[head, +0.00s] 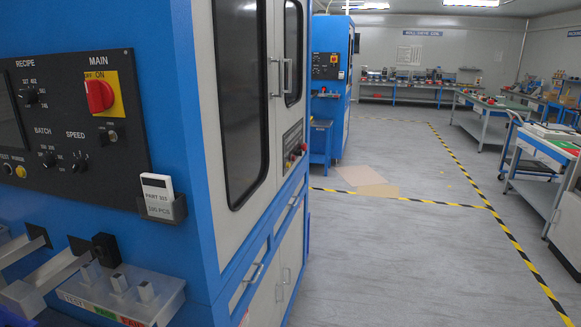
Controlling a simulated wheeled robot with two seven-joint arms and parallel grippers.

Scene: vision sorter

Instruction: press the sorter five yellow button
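A blue machine has a black control panel (75,125) on its front at the left. A small yellow button (20,171) sits at the panel's lower left, beside a dark button (7,168). The panel also carries a red rotary main switch (100,95) on a yellow plate and several black knobs labelled recipe, batch and speed. I cannot read a sorter number on the machine. Neither of my grippers shows in the head view.
A card holder (161,205) sticks out at the machine's corner. Below, pale chutes and a clear tray (165,308) with small parts project forward. The grey floor (400,260) to the right is open, with yellow-black tape. Workbenches (535,190) line the right; another blue machine (328,80) stands behind.

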